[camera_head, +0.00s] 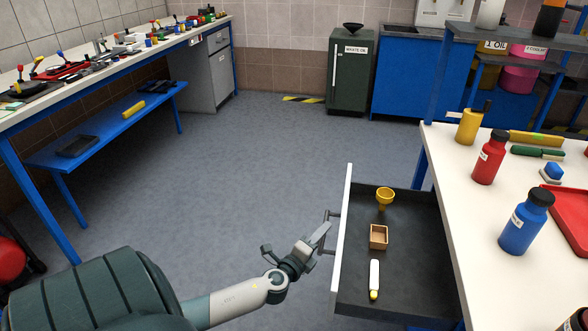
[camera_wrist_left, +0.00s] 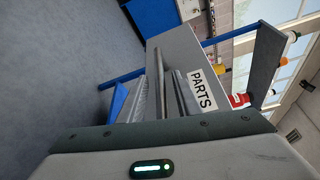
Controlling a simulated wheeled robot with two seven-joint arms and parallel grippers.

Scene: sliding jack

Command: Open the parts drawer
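The parts drawer (camera_head: 400,275) is pulled out from the workbench on the right, and its dark inside shows in the head view. Its pale front (camera_head: 342,240) faces left and carries a bar handle (camera_head: 327,216). In the left wrist view the front bears a PARTS label (camera_wrist_left: 203,90), and the handle (camera_wrist_left: 159,75) runs upright in the picture. My left gripper (camera_head: 306,243) is at the handle with its fingers apart. In the left wrist view the handle appears between the fingers; I cannot tell whether they touch it. My right gripper is not in view.
In the drawer lie a yellow funnel (camera_head: 385,197), a small wooden box (camera_head: 378,237) and a white tube (camera_head: 374,279). Red (camera_head: 489,160) and blue (camera_head: 526,225) bottles stand on the workbench (camera_head: 470,225). The floor (camera_head: 240,170) left of the drawer is clear.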

